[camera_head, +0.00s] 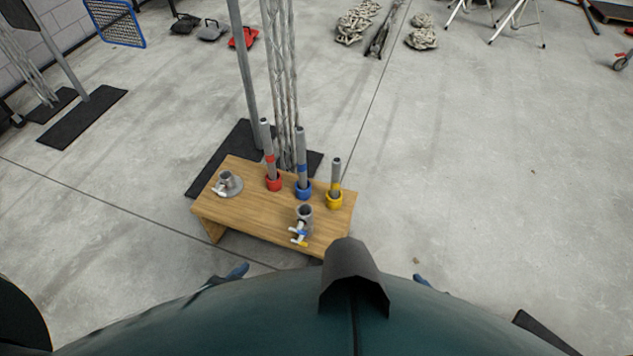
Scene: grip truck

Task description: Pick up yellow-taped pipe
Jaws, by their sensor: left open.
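The yellow-taped pipe (336,177) is a grey metal tube with a yellow band. It stands upright in a yellow ring holder (334,199) at the right end of a wooden table (255,218). My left gripper (232,274) shows only in part at the lower middle, past the edge of my teal body. It is open, low in front of the table and apart from the pipe. A small dark tip of what looks like my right gripper (422,281) shows to the lower right; the rest is hidden.
A red-taped pipe (267,140) and a blue-taped pipe (301,150) stand left of the yellow one. A grey flanged fitting (229,183) and a clamp (301,227) sit on the table. Metal truss poles (281,75) rise behind.

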